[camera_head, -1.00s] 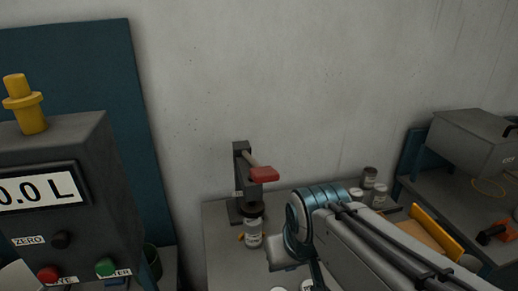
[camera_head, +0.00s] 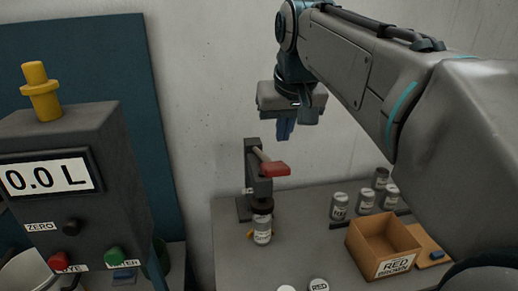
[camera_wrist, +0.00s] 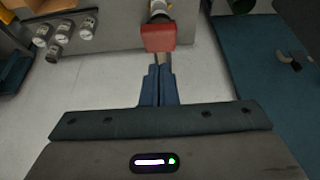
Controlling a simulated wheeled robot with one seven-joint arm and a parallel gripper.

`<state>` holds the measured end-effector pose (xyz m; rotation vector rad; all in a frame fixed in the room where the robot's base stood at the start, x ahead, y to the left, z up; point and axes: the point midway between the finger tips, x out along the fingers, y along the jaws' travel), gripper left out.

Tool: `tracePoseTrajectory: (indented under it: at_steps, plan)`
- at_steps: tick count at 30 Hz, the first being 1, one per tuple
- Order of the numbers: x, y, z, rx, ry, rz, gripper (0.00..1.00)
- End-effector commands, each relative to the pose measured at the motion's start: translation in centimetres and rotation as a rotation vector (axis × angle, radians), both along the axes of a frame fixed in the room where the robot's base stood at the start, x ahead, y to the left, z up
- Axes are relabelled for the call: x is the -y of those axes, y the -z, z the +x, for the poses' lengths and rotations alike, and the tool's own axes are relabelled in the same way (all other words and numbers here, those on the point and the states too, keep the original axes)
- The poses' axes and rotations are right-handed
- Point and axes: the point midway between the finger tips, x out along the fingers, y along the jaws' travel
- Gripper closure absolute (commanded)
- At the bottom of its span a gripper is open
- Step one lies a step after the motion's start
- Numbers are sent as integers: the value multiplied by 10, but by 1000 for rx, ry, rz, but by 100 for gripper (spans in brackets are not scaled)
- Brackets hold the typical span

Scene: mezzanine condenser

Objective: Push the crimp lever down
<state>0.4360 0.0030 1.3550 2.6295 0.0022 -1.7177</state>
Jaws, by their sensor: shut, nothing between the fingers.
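The crimp lever (camera_head: 275,168) has a red grip on a thin light arm, raised and jutting out from the top of a dark crimper stand (camera_head: 252,180). A labelled bottle (camera_head: 262,229) stands upright under the crimper head. My gripper (camera_head: 285,129) is above the lever, pointing down, with its blue fingers shut and empty. In the head view a gap shows between the fingertips and the red grip. In the wrist view the red grip (camera_wrist: 158,38) lies just beyond the closed fingertips (camera_wrist: 160,70); I cannot tell the exact distance there.
A cardboard box labelled RED (camera_head: 383,245) sits on the grey bench (camera_head: 300,225), with several labelled cans (camera_head: 366,200) behind it. A grey control box reading 0.0 L (camera_head: 70,190) stands at left. The wall is close behind the crimper.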

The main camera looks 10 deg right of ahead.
Motion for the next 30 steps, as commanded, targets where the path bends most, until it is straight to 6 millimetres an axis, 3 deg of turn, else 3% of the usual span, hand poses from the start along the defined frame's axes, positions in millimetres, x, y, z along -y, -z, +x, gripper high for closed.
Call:
tracePoseTrajectory:
  at_steps: [6, 13, 23, 30]
  plan:
    - [-1, -34, 23, 18, 1, 0, 100]
    - [-1, -41, 26, 22, 1, 0, 100]
    - [-1, -36, 28, 21, 1, 0, 100]
    - [-1, 0, 44, 17, 1, 0, 100]
